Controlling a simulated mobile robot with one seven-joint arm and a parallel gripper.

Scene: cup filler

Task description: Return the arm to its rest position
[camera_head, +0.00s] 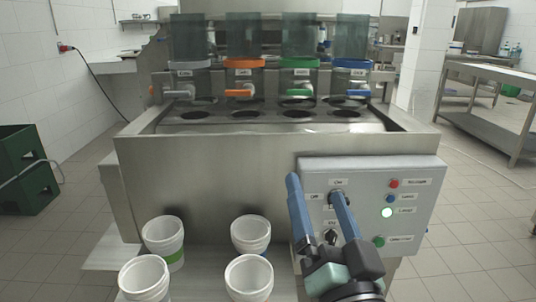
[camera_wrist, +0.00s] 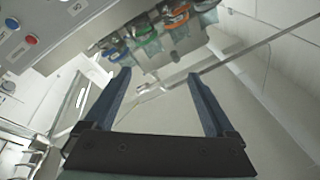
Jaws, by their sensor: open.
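My gripper (camera_head: 314,190) is open, with its two blue fingers spread and nothing between them. In the head view it is raised in front of the grey control box (camera_head: 368,181) on the right of the machine, and one finger overlaps a black selector switch there. I cannot tell from this view whether the finger touches the box. In the wrist view the open fingers (camera_wrist: 157,88) point toward a blurred background with a pale wall, and the control box corner (camera_wrist: 28,30) shows at the upper left.
The steel filling machine (camera_head: 200,185) stands behind, with grey, orange, green and blue dispensers (camera_head: 244,64) on top. A steel table (camera_head: 490,85) stands right.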

